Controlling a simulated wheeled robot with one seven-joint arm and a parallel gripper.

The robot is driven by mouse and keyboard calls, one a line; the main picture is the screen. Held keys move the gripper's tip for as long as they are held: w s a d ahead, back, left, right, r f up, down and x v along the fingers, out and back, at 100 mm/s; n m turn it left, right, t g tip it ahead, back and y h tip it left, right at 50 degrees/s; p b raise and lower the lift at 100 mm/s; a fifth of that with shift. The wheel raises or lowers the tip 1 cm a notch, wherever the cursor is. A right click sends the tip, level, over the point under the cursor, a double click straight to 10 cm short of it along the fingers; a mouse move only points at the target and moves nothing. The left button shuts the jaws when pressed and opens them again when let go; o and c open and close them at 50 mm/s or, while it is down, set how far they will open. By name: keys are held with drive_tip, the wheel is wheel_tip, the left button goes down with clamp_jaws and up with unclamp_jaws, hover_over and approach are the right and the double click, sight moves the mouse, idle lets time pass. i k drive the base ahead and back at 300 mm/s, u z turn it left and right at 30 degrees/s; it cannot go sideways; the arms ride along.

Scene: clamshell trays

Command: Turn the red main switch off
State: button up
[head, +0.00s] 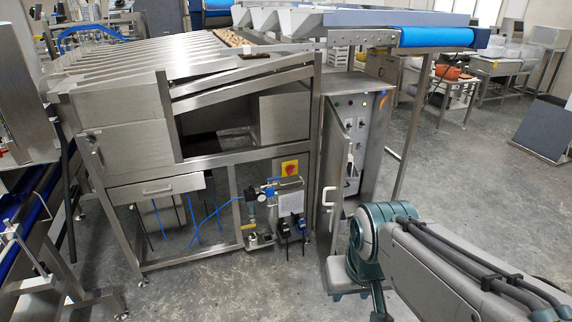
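The red main switch (291,169) is a small red knob on a yellow plate, on the front of the steel machine frame (230,157), just left of the grey control cabinet. It is small here and I cannot read its exact setting. My arm comes in from the lower right, with its teal joint in front of the cabinet's foot. My gripper's fingertips cannot be made out in this view. Nothing is seen touching the switch.
The control cabinet (376,150) has its narrow door (333,190) standing open toward me. Pumps, a gauge and blue hoses (210,212) sit below the switch. A blue-belted conveyor (437,37) overhangs at the upper right. The grey floor (455,190) right of the cabinet is clear.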

sight(290, 169)
drive_tip(key=z, duration=0.15)
drive_tip(key=i, duration=2.15)
drive_tip(key=u, duration=0.25)
